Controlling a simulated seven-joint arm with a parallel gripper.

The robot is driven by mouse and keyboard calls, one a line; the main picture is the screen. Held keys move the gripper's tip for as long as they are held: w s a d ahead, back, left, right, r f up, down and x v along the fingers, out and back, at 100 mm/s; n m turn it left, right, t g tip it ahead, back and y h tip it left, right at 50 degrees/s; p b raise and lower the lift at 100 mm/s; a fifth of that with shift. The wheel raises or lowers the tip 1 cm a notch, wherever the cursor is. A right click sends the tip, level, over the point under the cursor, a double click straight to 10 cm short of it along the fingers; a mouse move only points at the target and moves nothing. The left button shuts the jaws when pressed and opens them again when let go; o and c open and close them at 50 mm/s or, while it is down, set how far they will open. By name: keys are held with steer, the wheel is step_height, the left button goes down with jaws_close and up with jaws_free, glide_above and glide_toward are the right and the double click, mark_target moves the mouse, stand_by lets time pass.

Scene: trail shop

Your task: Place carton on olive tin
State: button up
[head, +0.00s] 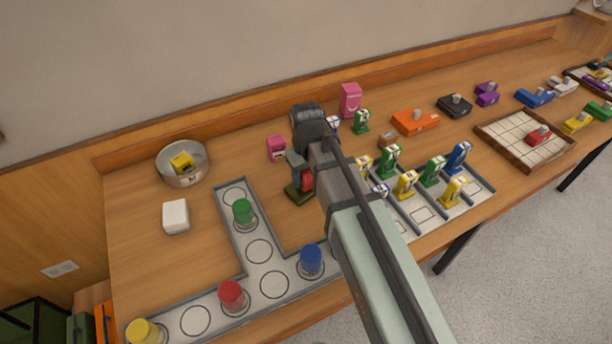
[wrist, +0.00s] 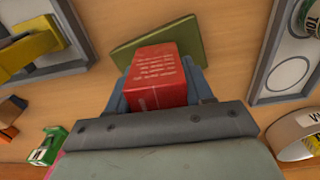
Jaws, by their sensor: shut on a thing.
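The red carton (wrist: 158,78) with pale printed lines is between the fingers of my gripper (wrist: 158,92), which is shut on it. In the head view the carton (head: 307,181) is partly hidden behind my arm. The flat olive tin (head: 297,193) lies on the table just below the carton. In the wrist view the olive tin (wrist: 186,38) shows beyond and to the sides of the carton, set at an angle to it. The carton overlaps the tin in both views. I cannot tell whether they touch.
The T-shaped board (head: 259,251) with colored jars lies left and in front. Bare table lies left of the tin.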

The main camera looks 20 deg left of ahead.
steer(key=shift+f, duration=0.3)
steer(key=shift+f, duration=0.1)
steer(key=o, duration=1.1)
steer(key=shift+r, duration=6.1)
